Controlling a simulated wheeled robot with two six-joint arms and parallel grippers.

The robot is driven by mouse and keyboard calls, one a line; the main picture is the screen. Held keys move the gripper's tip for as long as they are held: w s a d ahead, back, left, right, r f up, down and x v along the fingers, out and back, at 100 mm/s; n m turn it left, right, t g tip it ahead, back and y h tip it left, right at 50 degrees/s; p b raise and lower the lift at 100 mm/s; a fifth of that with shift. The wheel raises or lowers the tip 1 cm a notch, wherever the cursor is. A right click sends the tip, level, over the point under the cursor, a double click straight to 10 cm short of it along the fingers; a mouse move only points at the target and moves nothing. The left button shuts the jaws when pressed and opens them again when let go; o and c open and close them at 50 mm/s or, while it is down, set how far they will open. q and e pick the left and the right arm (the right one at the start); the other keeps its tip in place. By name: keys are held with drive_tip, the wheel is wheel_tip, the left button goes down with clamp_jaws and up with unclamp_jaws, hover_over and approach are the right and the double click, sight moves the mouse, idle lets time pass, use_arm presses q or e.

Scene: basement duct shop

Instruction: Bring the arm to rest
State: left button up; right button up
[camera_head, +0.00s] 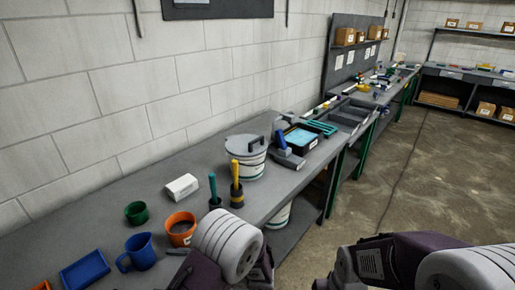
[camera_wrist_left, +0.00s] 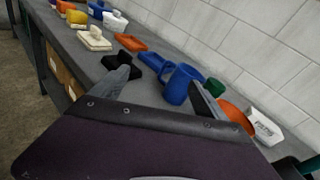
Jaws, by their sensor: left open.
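My left gripper (camera_wrist_left: 161,78) is open in the left wrist view, its two grey fingers spread with nothing between them. Beyond the fingers, a blue mug (camera_wrist_left: 181,84) and a blue tray (camera_wrist_left: 152,64) stand on the grey bench. In the head view, my left arm reaches over the front of the bench at bottom centre, and its gripper is mostly hidden behind the arm. My right arm shows at the bottom right over the floor; its gripper is out of view.
An orange pot (camera_head: 181,229), the blue mug (camera_head: 140,251), a green cup (camera_head: 138,213) and a white box (camera_head: 182,187) stand near my left arm. A lidded bucket (camera_head: 247,160) and upright handled tools (camera_head: 236,186) are behind it. Open floor (camera_head: 420,180) lies right.

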use_arm(q)
drive_tip(key=s+a+n+g+h, duration=0.55)
drive_tip(key=s+n+h, duration=0.3)
drive_tip(key=s, duration=0.25)
drive_tip(key=w+d+f+n+t+h, duration=0.1)
drive_tip(key=d+f+n+t+h, duration=0.1)
drive_tip(key=d+n+h, duration=0.2)
drive_tip(key=w+d+f+n+t+h, duration=0.2)
drive_tip(key=d+n+t+h, duration=0.1)
drive_tip(key=d, duration=0.4)
drive_tip(key=shift+w+n+h, duration=0.2)
drive_tip(key=shift+n+h, duration=0.35)
drive_tip(key=shift+n, duration=0.2)
